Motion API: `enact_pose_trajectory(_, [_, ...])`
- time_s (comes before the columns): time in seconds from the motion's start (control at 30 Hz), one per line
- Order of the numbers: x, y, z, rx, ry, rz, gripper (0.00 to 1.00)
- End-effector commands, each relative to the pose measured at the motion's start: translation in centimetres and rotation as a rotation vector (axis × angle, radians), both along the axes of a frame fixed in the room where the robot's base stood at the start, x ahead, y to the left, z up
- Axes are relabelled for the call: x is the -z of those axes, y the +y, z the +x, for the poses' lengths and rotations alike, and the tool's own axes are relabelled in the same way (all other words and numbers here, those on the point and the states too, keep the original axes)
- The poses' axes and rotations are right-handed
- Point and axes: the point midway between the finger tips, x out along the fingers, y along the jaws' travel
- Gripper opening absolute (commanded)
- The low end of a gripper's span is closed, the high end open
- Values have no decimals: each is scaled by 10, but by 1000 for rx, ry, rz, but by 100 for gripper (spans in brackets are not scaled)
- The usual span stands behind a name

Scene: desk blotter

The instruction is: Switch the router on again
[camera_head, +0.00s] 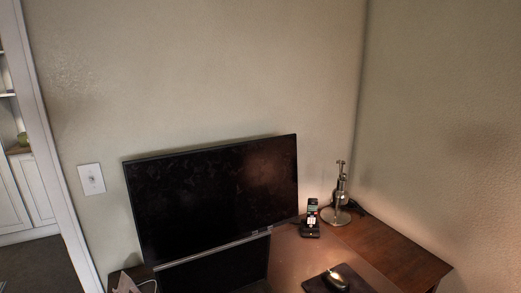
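I cannot make out a router for certain in the head view. A small pale object (125,284) with a white cable shows at the bottom edge, left of the monitor. It is cut off by the frame, and I cannot tell what it is. A white wall switch plate (91,179) is on the wall left of the monitor. My gripper is not in view.
A large black monitor (215,195) stands on the brown wooden desk (390,240) and hides what is behind it. A cordless phone (311,220), a metal lamp-like stand (341,195) and a mouse (337,281) are to its right. A doorway opens at left.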

Motion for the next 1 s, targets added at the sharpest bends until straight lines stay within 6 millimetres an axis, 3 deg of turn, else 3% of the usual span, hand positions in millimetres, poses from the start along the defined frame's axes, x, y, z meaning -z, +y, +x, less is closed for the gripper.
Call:
enact_pose_trajectory(0.03, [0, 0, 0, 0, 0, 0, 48])
enact_pose_trajectory(0.3, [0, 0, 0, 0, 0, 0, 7])
enact_pose_trajectory(0.37, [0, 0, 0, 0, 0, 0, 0])
enact_pose_trajectory(1.0, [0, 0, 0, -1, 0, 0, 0])
